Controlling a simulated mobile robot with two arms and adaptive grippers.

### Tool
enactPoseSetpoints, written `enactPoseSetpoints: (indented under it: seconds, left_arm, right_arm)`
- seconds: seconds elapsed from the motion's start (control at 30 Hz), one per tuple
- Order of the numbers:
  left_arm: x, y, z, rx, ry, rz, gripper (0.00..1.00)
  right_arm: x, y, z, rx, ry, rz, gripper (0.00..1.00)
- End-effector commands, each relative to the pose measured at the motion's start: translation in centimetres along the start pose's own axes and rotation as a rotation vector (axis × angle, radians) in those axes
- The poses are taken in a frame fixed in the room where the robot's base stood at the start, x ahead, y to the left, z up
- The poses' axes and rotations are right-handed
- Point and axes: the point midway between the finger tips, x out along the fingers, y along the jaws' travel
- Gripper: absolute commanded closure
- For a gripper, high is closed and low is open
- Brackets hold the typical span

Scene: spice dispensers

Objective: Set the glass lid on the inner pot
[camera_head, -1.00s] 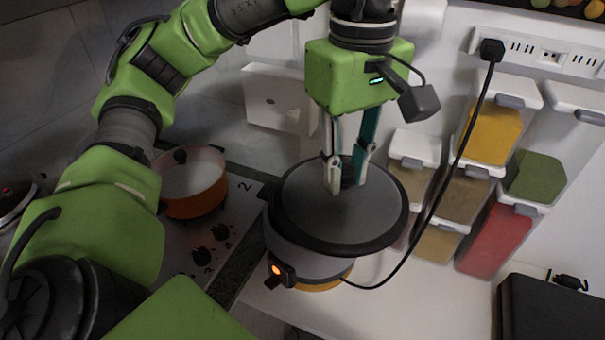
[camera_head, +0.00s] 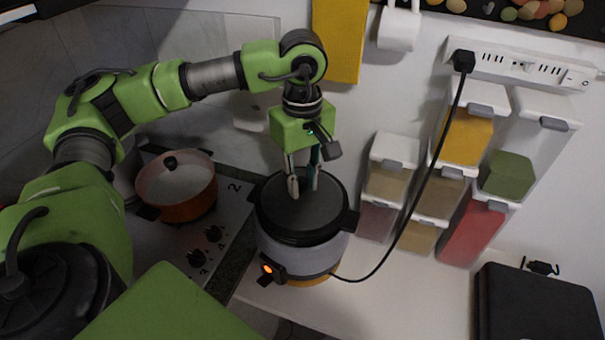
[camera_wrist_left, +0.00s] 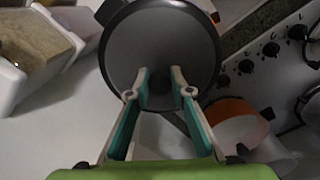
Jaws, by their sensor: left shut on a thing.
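The glass lid (camera_head: 302,208) is a dark, smoky disc with a black rim. It lies level over the mouth of the inner pot, which sits in the round grey cooker (camera_head: 300,262) with a lit orange switch. The lid hides the inner pot's inside; I cannot tell whether the lid fully rests on it. My left gripper (camera_head: 303,192) points down and is shut on the lid's knob at the middle. In the left wrist view, both fingertips (camera_wrist_left: 161,88) close around the dark knob, and the lid (camera_wrist_left: 163,45) spreads beyond them. My right gripper is not in view.
An orange pot (camera_head: 178,190) stands on the stove (camera_head: 215,222) left of the cooker. Spice dispensers (camera_head: 425,195) stand at the right. A black cable (camera_head: 425,165) runs from the wall socket to the cooker. A black box (camera_head: 535,305) is at the lower right. White counter lies free between.

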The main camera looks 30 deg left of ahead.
Motion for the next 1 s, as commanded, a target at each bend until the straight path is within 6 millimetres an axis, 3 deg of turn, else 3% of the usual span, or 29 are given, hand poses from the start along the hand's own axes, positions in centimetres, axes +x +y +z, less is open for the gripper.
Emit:
enactPoseSetpoints:
  seconds: [0.2,0.23,0.3,0.77,1.0]
  left_arm:
    - [0.4,0.0,0.0,-0.001,0.0,0.0,1.0]
    - [0.5,0.0,0.0,-0.001,-0.001,-0.002,0.74]
    - [0.5,-0.1,0.0,-0.001,-0.001,-0.003,0.63]
    - [-0.1,0.0,0.0,-0.001,0.0,-0.003,0.63]
    - [-4.4,0.1,0.0,-0.001,0.001,0.004,0.63]
  right_arm:
    - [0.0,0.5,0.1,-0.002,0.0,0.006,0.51]
    - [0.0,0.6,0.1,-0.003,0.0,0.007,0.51]
    - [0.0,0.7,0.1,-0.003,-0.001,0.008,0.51]
    - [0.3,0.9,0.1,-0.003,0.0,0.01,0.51]
    - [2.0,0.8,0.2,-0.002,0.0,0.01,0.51]
